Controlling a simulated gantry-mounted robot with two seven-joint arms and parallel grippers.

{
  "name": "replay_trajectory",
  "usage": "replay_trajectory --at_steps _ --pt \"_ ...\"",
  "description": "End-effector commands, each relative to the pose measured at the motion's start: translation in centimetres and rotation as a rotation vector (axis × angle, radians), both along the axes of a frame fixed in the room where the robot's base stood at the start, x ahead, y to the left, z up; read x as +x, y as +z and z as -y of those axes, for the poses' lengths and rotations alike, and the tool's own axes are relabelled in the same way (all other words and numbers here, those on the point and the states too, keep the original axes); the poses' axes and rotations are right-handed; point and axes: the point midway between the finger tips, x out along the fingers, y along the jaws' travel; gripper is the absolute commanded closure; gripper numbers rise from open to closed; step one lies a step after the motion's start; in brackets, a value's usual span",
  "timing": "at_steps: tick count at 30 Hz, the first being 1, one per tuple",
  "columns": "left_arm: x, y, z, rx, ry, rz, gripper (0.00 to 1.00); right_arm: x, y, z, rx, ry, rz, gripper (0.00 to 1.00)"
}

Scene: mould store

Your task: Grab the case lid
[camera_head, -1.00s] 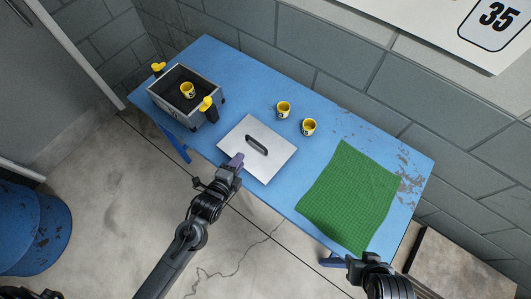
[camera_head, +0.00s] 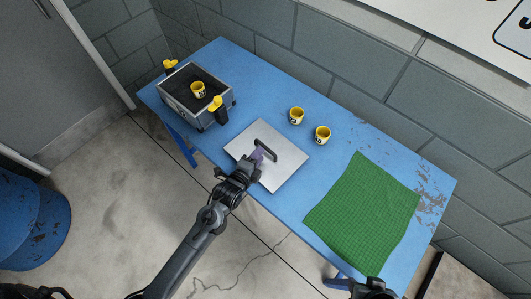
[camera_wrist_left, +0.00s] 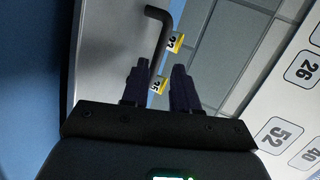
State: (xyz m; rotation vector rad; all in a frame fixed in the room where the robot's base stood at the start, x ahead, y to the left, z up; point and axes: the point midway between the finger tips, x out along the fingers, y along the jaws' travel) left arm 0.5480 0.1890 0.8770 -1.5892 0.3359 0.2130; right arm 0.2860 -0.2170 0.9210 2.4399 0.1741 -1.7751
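The case lid (camera_head: 287,168) is a flat grey plate with a dark raised handle (camera_head: 267,148), lying on the blue table. In the left wrist view the lid (camera_wrist_left: 105,60) stands at left and its handle (camera_wrist_left: 157,35) runs down towards the gap between my fingers. My left gripper (camera_head: 258,156) is over the lid, close to the handle. Its fingers (camera_wrist_left: 160,85) are apart; I cannot tell whether the handle lies between them in depth. My right gripper (camera_head: 372,288) is cut off at the bottom edge, its fingers hidden. The open grey case (camera_head: 180,105) with yellow latches stands left of the lid.
A yellow cup (camera_head: 198,89) is in the case. Two more yellow cups (camera_head: 296,116) (camera_head: 322,135) stand right of the lid, towards the wall. A green cloth (camera_head: 362,215) covers the right part of the blue table (camera_head: 240,60). A block wall runs behind.

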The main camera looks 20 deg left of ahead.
Motion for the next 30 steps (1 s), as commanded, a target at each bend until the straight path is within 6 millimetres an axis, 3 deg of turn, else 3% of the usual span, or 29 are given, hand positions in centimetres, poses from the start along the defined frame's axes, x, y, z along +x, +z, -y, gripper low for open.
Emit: replay_trajectory --at_steps 9,20,25,30 --pt "3.6 -1.6 0.3 -0.002 0.001 0.000 0.71 0.0 -0.8 0.1 -0.001 0.001 -0.001 0.57" --pt "4.2 -1.8 0.4 -0.001 -0.001 0.000 0.71 0.0 -0.8 0.2 -0.011 0.006 0.000 0.57" --pt "4.2 -1.8 0.4 -0.001 -0.001 0.000 0.97 0.0 -0.8 0.2 -0.011 0.006 0.000 0.57" --pt "4.2 -1.8 0.4 -0.001 -0.001 0.000 1.00 0.0 -0.8 0.2 -0.009 0.005 -0.001 0.57"
